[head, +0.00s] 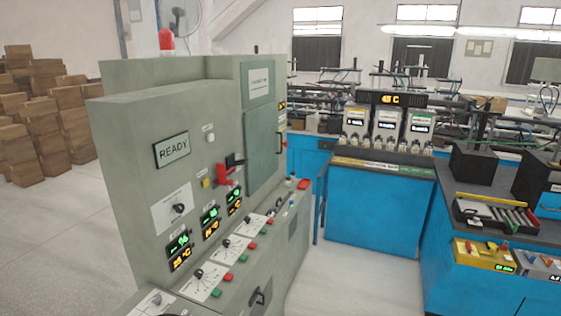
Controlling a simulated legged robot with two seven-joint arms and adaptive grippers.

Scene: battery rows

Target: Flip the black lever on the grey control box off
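The grey control box (129,144) stands at left centre with its sloped panel facing right. A black lever (235,160) sticks out from its upright face, just above a red lever or bracket (224,174). The black lever appears to point out to the right; its exact setting is too small to tell. A second black handle (258,297) sits on the lower front of the box. Neither of my grippers is in view.
The box carries a READY sign (171,149), lit displays, knobs and red and green buttons. Blue benches (375,213) with equipment stand to the right. Cardboard boxes (40,120) are stacked at left. Open floor (350,285) lies between box and benches.

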